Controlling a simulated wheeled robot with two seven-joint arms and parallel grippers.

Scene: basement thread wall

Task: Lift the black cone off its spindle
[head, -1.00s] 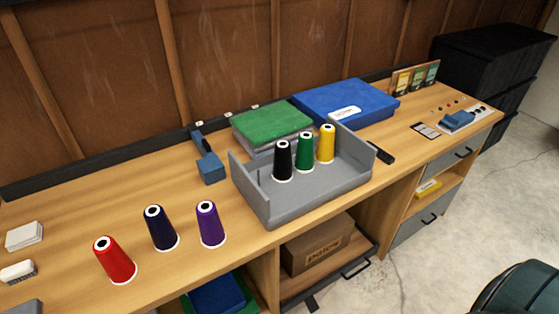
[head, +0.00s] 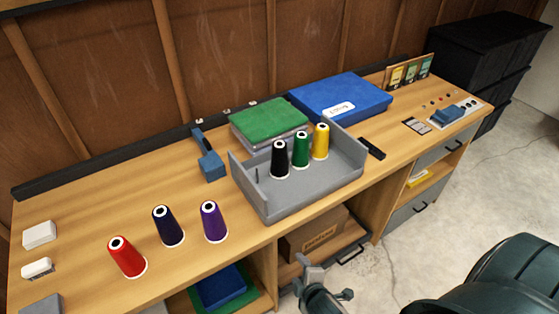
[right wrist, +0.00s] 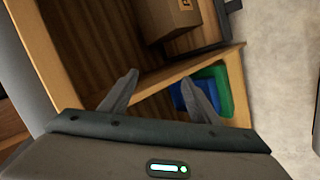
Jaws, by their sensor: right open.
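The black cone (head: 279,160) stands upright in the grey tray (head: 290,200) on the workbench, left of a green cone (head: 301,151) and a yellow cone (head: 320,142). A bare spindle (head: 257,175) rises at the tray's left end. The black cone's own spindle is hidden inside it. My right gripper (head: 322,272) is below and in front of the bench edge, well apart from the black cone. In the right wrist view its two fingers (right wrist: 160,95) are spread and empty, facing the bench's lower shelves. My left gripper is not in view.
Red (head: 127,257), navy (head: 168,226) and purple (head: 213,222) cones stand left of the tray. A green case (head: 268,119) and a blue case (head: 340,97) lie behind it. The bench front edge lies between my gripper and the tray. A cardboard box (head: 312,235) sits on a shelf below.

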